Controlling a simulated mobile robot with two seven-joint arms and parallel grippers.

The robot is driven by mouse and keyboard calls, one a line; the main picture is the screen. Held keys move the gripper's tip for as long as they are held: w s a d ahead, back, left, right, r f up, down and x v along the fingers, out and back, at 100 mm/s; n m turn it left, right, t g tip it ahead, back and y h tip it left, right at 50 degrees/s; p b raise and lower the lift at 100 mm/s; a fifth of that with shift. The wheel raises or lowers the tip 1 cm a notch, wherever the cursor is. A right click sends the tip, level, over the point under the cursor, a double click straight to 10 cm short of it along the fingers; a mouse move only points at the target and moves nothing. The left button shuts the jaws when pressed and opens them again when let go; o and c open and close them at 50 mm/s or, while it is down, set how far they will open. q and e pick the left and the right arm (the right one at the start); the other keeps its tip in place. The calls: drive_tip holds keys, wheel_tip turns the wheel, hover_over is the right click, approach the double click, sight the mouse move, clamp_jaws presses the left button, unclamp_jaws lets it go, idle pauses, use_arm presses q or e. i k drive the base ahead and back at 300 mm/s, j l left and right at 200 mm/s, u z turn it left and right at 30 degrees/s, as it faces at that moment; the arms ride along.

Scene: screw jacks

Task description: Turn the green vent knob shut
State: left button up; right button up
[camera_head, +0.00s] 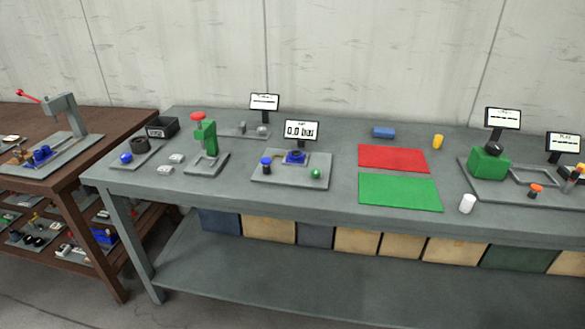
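A small round green knob (316,174) sits at the front right of a grey base plate (284,179) near the middle of the grey table. On the same plate stand a knob with a blue top (266,163) at the front left and a blue round fixture (295,157) at the back. A display (301,131) behind them reads about 0.0; its unit is too small to read. I cannot tell from here how far the green knob is turned. Neither of my grippers is in view.
A green press with a red top (203,137) stands left of the plate. Red (392,157) and green (399,192) mats lie to its right. A white cylinder (467,204) stands near the front edge. A green device (488,164) stands farther right. The table in front of the plate is clear.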

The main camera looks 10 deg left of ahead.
sight(316, 173)
drive_tip(key=i+j, duration=0.15)
drive_tip(key=j, duration=0.2)
drive_tip(key=i+j+z, duration=0.1)
drive_tip(key=j, duration=0.25)
drive_tip(key=i+j, duration=0.15)
drive_tip(key=j, duration=0.2)
drive_tip(key=i+j+z, duration=0.1)
drive_tip(key=j, duration=0.3)
